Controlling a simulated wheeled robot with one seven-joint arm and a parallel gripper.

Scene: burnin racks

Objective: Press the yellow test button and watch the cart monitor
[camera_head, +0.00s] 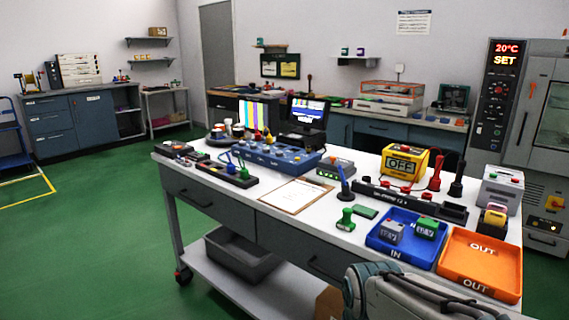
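Behind the box is a screen with vertical colour bars (232,113). Right of it a black monitor (305,114) shows a blue and white picture, too small to read. I cannot tell which is the cart monitor. A yellow unit (404,162) reads OFF. Part of my grey arm shows at the bottom right; my gripper is not visible.
A blue IN tray (381,247) holds a grey and a green block. An orange OUT tray (478,285) looks empty. A clipboard (297,194) lies at the cart's front. An oven panel (497,95) reads 20°C SET. Green floor (95,235) is open at left.

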